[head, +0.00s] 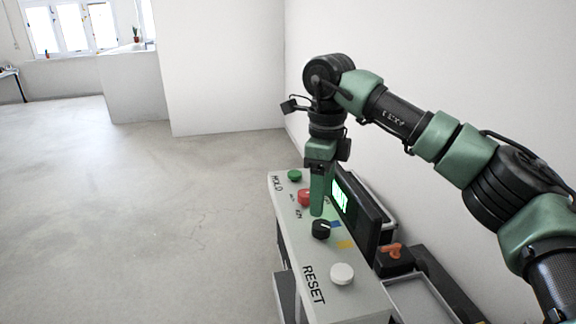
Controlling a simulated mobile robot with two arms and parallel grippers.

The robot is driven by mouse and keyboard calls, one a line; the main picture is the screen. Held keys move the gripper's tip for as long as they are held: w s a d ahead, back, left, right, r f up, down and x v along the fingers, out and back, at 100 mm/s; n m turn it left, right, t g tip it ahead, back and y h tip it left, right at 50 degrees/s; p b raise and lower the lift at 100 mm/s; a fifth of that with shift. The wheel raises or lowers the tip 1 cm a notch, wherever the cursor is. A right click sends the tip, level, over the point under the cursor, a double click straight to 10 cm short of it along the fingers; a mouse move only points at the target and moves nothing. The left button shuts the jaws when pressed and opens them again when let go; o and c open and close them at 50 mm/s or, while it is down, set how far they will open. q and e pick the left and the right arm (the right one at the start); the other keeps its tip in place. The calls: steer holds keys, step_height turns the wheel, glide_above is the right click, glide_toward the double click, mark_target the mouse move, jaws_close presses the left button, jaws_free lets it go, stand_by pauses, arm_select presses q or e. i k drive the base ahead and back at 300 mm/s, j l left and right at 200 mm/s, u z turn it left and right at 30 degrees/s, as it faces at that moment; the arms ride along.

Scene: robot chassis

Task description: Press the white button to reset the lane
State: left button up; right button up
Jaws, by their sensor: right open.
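The white button (342,274) sits at the near end of the grey control console (355,303), beside the printed word RESET. It stands up from the panel and nothing covers it. My right gripper (318,208) points down over the middle of the console, farther away than the white button and apart from it. It is open, and nothing shows between its fingers. My left gripper is not in view.
A black knob (321,229), a red button (305,197) and a green button (294,176) line the panel. A screen (357,212) stands along its right side. An orange-handled switch (394,252) and a grey tray (420,302) lie right of it. Open floor spreads left.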

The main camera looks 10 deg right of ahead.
mark_target(341, 274)
steer(key=k+j, duration=0.35)
steer(key=j, duration=0.15)
steer(key=k+j, duration=0.35)
steer(key=j, duration=0.15)
